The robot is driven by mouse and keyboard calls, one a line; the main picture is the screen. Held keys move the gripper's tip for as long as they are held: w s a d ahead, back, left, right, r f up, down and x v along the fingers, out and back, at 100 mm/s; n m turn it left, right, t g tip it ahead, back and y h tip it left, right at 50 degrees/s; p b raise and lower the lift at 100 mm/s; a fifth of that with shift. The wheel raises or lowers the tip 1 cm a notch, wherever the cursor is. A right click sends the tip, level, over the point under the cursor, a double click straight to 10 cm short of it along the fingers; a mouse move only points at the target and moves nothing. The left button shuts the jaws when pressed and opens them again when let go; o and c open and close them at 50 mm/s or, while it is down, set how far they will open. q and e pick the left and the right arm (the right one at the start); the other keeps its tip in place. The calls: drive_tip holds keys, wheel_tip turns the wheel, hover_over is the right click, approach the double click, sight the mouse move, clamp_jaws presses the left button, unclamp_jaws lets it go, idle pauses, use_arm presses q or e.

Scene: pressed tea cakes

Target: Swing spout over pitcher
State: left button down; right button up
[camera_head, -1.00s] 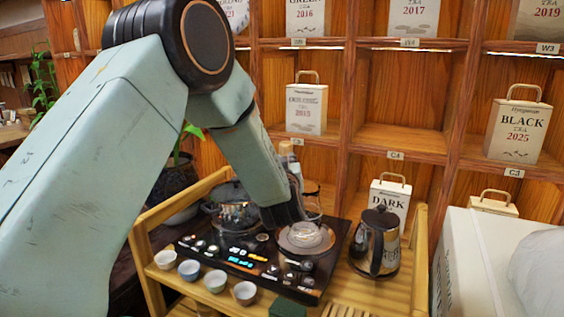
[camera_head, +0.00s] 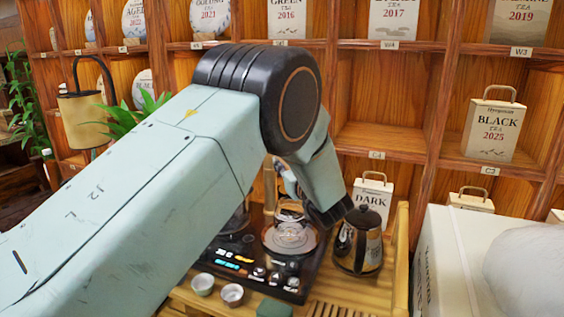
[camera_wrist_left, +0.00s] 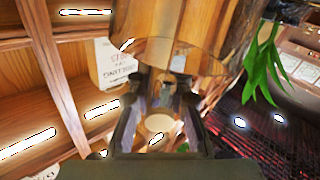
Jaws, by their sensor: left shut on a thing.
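My left arm comes in from the left in the head view and its gripper (camera_head: 330,215) is low over the right side of the black tea stove, beside the kettle. The metal spout (camera_head: 287,185) rises behind the stove, partly covered by my arm. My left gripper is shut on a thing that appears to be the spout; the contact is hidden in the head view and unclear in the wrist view. A clear glass vessel, likely the pitcher (camera_head: 290,212), stands by the stove's round plate. A wide glass body (camera_wrist_left: 185,55) shows past the fingers (camera_wrist_left: 160,112) in the wrist view.
A dark metal kettle (camera_head: 368,248) stands close to the right of the gripper. A wooden shelf (camera_head: 385,137) with tea boxes stands behind, and a white box (camera_head: 445,265) is at right.

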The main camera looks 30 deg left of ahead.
idle(0.4)
use_arm(q)
drive_tip(key=c, duration=1.2)
unclamp_jaws()
drive_tip(key=shift+w+a, duration=0.1)
drive_tip(key=v, duration=0.7)
drive_tip(key=shift+s+d, duration=0.2)
drive_tip(key=shift+d, duration=0.05)
